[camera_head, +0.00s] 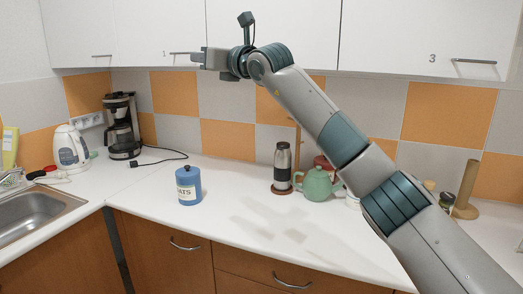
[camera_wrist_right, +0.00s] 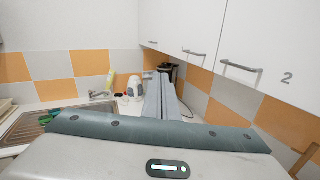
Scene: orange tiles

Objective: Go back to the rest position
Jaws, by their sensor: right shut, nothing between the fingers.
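My right gripper (camera_head: 202,58) is raised at the end of my right arm, in front of the white upper cabinets in the head view. It points left, near a cabinet handle, and is shut and empty. In the right wrist view its fingers (camera_wrist_right: 162,98) lie together, pointing toward the corner of the kitchen. My left gripper is not in view.
Below are a blue lidded jar (camera_head: 188,187), a steel flask (camera_head: 282,166) and a green teapot (camera_head: 317,185) on the white counter (camera_head: 225,220). A coffee maker (camera_head: 122,128), kettle (camera_head: 71,149) and sink (camera_head: 35,215) are at left. Upper cabinets (camera_head: 385,35) are close to my arm.

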